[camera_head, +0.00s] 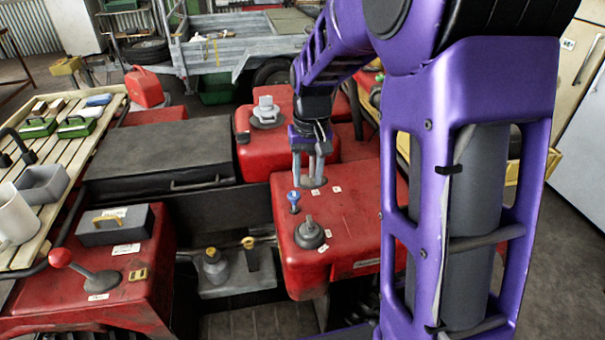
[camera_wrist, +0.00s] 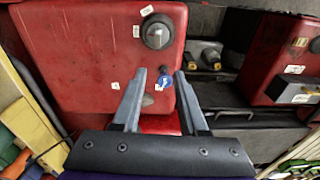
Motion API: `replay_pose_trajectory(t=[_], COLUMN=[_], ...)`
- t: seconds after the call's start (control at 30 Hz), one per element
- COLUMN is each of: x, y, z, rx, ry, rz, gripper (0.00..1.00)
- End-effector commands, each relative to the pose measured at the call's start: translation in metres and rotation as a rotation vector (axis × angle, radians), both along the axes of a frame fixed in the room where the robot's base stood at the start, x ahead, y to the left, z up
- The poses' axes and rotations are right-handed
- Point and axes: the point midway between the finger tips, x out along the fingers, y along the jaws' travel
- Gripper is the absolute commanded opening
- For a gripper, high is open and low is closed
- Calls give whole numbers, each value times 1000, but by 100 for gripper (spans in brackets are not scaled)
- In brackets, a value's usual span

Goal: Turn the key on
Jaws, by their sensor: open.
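A small key with a blue head (camera_head: 294,198) stands upright on the top of a red console (camera_head: 352,215), left of centre in the head view. In the wrist view the key (camera_wrist: 165,80) appears between the tips of my two fingers, seen from above. My gripper (camera_head: 310,181) is open and empty, pointing down over the console. In the head view its fingertips lie just right of and behind the key. It also shows in the wrist view (camera_wrist: 160,74). I cannot tell the exact gap between fingers and key, and the key's lower shaft is partly hidden.
A grey rotary knob (camera_head: 309,233) stands on the same console in front of the key. A red-ball lever (camera_head: 62,258) is on the left red panel. A black seat (camera_head: 160,150) lies left of the console.

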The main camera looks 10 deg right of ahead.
Motion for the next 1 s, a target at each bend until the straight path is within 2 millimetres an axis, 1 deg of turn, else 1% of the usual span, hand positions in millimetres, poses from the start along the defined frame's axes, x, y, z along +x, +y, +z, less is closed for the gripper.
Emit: replay_pose_trajectory(t=[0.03,0.1,0.2,0.37,0.47,1.0], x=[-7,-14,-18,-18,-17,-17], y=[-2,-4,-4,-4,-4,-4], z=[-5,-9,-13,-21,-29,-91], rx=[-8,-17,-21,-21,-21,-21], ry=[28,54,68,67,66,65], rz=[18,41,53,54,53,52], gripper=[42,42,42,42,42,42])
